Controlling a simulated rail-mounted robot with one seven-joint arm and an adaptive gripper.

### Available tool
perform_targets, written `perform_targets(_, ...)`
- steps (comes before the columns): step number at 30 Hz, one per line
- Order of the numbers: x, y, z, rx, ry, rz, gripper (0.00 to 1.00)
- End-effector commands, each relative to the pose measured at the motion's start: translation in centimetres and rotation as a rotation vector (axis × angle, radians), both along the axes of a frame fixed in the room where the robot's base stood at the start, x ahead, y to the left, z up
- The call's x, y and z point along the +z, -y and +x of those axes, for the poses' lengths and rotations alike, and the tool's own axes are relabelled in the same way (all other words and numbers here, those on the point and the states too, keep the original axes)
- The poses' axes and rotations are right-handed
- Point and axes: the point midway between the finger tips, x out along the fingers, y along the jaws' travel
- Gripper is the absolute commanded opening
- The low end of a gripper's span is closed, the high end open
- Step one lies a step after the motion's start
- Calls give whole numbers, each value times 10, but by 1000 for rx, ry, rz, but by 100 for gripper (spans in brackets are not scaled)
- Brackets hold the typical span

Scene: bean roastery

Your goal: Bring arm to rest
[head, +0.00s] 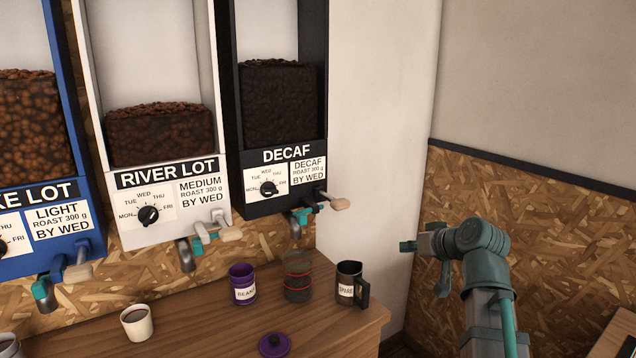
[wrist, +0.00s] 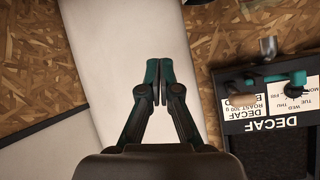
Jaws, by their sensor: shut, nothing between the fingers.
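My arm stands at the right in the head view, bent, with my gripper (head: 408,246) pointing left in free air, to the right of the table and the decaf dispenser. In the wrist view my gripper (wrist: 159,75) is shut, its teal fingertips together with nothing between them. Behind it lie a pale wall panel and chipboard. The decaf dispenser (head: 285,193) is black with a dial and a lever; it also shows upside down at the right of the wrist view (wrist: 275,150). My gripper touches nothing.
A wooden table (head: 215,315) carries a purple can (head: 242,284), a glass jar (head: 298,283) of dark contents, a dark mug (head: 348,283), a purple lid (head: 273,345) and a cream cup (head: 137,323). White (head: 160,180) and blue (head: 45,220) dispensers hang left. Another wooden surface (head: 620,335) shows lower right.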

Motion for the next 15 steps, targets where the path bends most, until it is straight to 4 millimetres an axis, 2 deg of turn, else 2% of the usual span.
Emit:
perform_targets(1,-21,1,1,-14,-39,4,0)
perform_targets(8,-129,7,1,-92,-242,6,0)
perform_targets(15,-229,6,-16,-147,-429,-9,0)
